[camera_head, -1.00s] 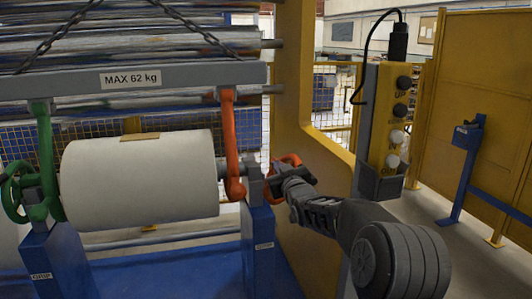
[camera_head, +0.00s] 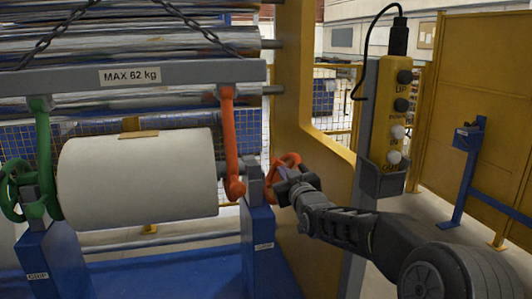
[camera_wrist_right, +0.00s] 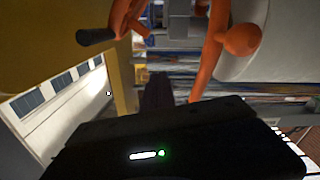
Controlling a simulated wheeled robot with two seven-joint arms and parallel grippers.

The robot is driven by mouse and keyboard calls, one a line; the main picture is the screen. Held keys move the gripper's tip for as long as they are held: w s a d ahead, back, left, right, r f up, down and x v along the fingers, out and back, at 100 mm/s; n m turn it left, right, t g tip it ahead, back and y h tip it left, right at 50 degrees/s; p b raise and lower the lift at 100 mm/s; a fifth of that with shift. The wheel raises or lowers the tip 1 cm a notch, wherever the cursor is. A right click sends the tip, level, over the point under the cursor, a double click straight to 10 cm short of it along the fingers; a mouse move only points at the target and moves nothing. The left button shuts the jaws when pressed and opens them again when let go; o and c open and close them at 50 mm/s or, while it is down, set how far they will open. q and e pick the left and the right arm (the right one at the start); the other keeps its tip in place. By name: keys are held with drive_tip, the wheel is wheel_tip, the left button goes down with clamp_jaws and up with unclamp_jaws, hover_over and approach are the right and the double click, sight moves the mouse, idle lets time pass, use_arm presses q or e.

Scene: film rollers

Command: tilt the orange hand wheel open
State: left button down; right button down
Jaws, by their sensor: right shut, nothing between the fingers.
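The orange hand wheel (camera_head: 291,158) is at the right end of the roller shaft, beside the grey bearing block on the right blue post. My right gripper (camera_head: 284,188) is at the wheel's right side, covering part of its rim. Its jaws are shut with nothing between them; I cannot tell whether they touch the rim. In the right wrist view the wheel (camera_wrist_right: 122,18) is at the top, with a dark handle (camera_wrist_right: 97,36), and my dark gripper fingers (camera_wrist_right: 157,93) show below it. My left gripper is not in view.
The white roll (camera_head: 138,180) lies between two blue posts (camera_head: 262,262). An orange hook (camera_head: 230,140) and a green hook hang from the grey lifting beam (camera_head: 190,73). A green wheel (camera_head: 12,190) is at the left.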

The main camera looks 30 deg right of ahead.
drive_tip(key=v, duration=0.3)
drive_tip(key=shift+s, duration=0.15)
idle(0.5)
drive_tip(key=s+a+f+g+y, duration=0.1)
drive_tip(key=a+f+g+y, duration=0.1)
drive_tip(key=a+f, duration=0.8)
drive_tip(key=s+a+f+m+g+y, duration=0.1)
drive_tip(key=a+f+g+y, duration=0.15)
drive_tip(key=a+f, duration=0.75)
drive_tip(key=s+a+f+g+y, duration=0.1)
drive_tip(key=a+f+g+y, duration=0.2)
drive_tip(key=f, duration=1.4)
drive_tip(key=s+a+f+g+y, duration=0.1)
drive_tip(key=s+a+f+g, duration=0.2)
drive_tip(key=s+a+f, duration=0.55)
drive_tip(key=s+a+f+g+y, duration=0.1)
drive_tip(key=s+a+f+g, duration=0.35)
drive_tip(key=s, duration=0.65)
drive_tip(key=s+a+f+g+y, duration=0.1)
drive_tip(key=s+a+f, duration=0.65)
drive_tip(key=s, duration=0.25)
wheel_tip(320, 180, up, 16)
drive_tip(key=p, duration=1.6)
drive_tip(key=shift+w+d, duration=0.25)
drive_tip(key=shift+d, duration=0.1)
